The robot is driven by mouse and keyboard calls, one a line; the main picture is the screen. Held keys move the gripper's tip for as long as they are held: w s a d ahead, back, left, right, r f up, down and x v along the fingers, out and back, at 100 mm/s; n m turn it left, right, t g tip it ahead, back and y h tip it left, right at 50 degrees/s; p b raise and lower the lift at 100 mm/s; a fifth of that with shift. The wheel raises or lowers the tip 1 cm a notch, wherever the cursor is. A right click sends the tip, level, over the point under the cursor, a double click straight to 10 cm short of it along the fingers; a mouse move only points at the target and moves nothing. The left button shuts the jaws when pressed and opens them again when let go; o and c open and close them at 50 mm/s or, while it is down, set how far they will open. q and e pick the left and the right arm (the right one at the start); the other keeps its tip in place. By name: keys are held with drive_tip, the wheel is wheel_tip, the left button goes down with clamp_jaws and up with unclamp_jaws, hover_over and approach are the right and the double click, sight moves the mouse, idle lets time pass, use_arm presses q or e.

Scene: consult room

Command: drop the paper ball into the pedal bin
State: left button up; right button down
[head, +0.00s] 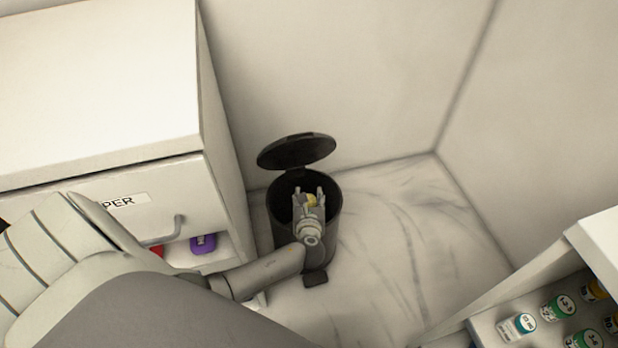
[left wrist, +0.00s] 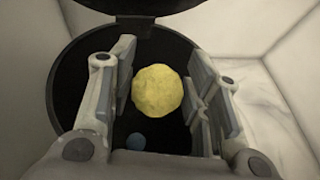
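The paper ball (left wrist: 157,91) is yellow and crumpled. My right gripper is in neither view.
A white cabinet (head: 170,190) with a labelled drawer stands left of the bin; a purple item (head: 203,243) lies on its lower shelf. A small blue thing (left wrist: 136,141) shows inside the bin. Bottles (head: 558,307) stand in a drawer at lower right. Marble floor (head: 400,240) is clear right of the bin.

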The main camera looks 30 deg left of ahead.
use_arm(q)
drive_tip(key=o, duration=0.4)
drive_tip(key=shift+c, duration=0.2)
drive_tip(key=shift+s, duration=0.15)
drive_tip(key=v, duration=1.1)
drive_tip(key=shift+s+d+r, duration=0.15)
drive_tip(key=shift+s+d, duration=0.05)
drive_tip(key=shift+d, duration=0.15)
